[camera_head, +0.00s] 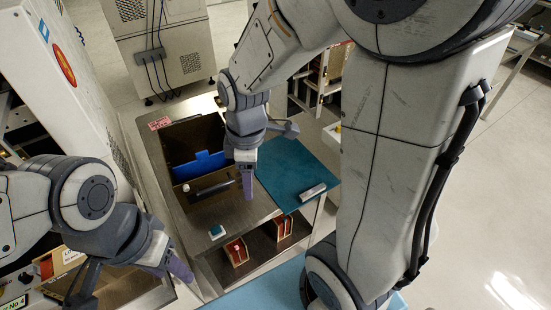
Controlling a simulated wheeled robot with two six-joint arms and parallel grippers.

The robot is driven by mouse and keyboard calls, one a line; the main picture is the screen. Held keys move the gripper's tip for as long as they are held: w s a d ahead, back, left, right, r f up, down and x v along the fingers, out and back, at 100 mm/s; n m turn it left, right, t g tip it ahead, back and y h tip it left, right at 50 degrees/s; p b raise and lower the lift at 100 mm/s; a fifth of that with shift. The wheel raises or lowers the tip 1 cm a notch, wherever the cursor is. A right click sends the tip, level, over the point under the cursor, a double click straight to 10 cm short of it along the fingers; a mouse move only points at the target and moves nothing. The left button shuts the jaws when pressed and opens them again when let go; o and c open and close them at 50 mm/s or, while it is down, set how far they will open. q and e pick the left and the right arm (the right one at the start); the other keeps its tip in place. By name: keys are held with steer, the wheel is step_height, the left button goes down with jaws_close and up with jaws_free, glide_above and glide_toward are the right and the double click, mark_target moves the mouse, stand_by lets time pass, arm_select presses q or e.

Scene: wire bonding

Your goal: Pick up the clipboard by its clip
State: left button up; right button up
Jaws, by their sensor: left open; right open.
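A flat teal panel (290,165) lies on the right part of the metal table, with a small silver bar (313,191) near its front right edge. It may be the clipboard and its clip, but I cannot tell for sure. My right gripper (268,162) hangs over the table at the panel's left edge, its fingers apart and empty. It hides part of that edge, and I cannot tell whether it touches anything. My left gripper (132,277) is low at the left, away from the panel, its fingers apart and empty.
A dark open box (190,132) with a blue piece (199,166) inside stands left of the panel. A small white-and-blue item (217,231) lies near the table's front edge. Red-and-wood holders (236,251) are on the lower shelf. A white machine (65,75) stands left.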

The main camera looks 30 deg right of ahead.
steer(key=w+d+f+n+b, duration=0.1)
steer(key=w+d+f, duration=0.15)
steer(key=d, duration=0.25)
steer(key=w+d+f+n+b, duration=0.1)
steer(key=d+f+n, duration=0.15)
steer(key=d, duration=0.25)
steer(key=n+b, duration=0.2)
steer(key=n, duration=0.1)
glide_above(313, 190)
step_height(313, 190, down, 11)
steer(key=shift+s+a+r, duration=0.1)
steer(key=shift+s+r, duration=0.05)
steer(key=shift+r, duration=0.05)
steer(key=shift+f, duration=2.95)
arm_select(q)
step_height(313, 190, down, 5)
steer(key=shift+d+r, duration=0.1)
arm_select(e)
jaws_close()
